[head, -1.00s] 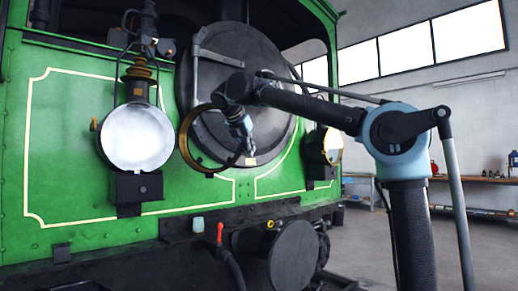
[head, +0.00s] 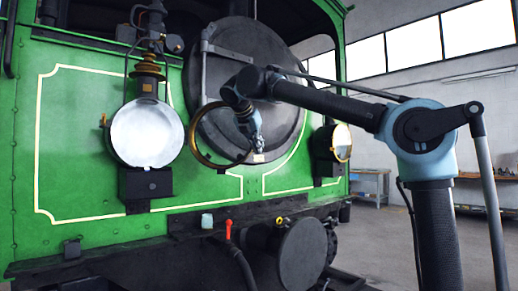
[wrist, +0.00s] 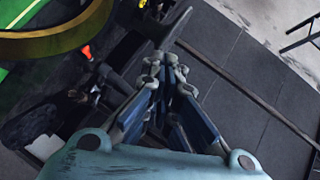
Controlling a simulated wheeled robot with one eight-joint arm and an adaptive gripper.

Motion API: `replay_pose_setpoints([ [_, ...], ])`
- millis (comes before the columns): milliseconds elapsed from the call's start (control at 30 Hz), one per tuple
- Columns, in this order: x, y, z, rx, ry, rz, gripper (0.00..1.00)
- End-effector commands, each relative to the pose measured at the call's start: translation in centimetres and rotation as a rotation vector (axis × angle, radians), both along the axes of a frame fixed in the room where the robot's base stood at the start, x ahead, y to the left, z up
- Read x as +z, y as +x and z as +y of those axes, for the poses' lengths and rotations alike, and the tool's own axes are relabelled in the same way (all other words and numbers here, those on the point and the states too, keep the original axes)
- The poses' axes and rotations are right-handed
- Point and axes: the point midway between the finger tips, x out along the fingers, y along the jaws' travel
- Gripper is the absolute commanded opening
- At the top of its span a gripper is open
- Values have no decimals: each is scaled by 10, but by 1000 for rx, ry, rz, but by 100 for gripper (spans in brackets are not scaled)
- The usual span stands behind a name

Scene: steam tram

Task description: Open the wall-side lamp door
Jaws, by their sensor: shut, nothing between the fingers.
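The left lamp (head: 147,134) shows its round pale face in the head view, with no brass rim around it. A brass ring door (head: 196,152) stands swung out at its right side. The right lamp (head: 325,143) has a brass-rimmed front (head: 342,143); I cannot tell if it stands ajar. Which lamp is the wall-side one is unclear. My gripper (head: 257,157) is shut and empty, just right of the ring's lower edge. In the wrist view the ring (wrist: 75,42) is left of my fingertips (wrist: 168,66), apparently apart from them.
The green tram front (head: 75,150) and dark round boiler door (head: 235,65) are behind my arm. Below are a red-handled hose (head: 229,230) and a round buffer (head: 302,254). A workbench (head: 370,182) stands at the back right.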

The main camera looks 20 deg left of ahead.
Motion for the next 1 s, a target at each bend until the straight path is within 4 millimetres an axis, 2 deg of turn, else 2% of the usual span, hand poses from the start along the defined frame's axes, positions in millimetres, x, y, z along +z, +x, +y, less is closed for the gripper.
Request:
replay_pose_setpoints([
  [67, 0, -11, -3, 1, 0, 1, 0],
  [300, 34, -41, -12, -4, -1, 1, 0],
  [533, 59, -65, -18, -7, 0, 2, 0],
  [800, 70, -75, -20, -8, 0, 2, 0],
  [1000, 66, -71, -27, -33, 14, 7, 0],
])
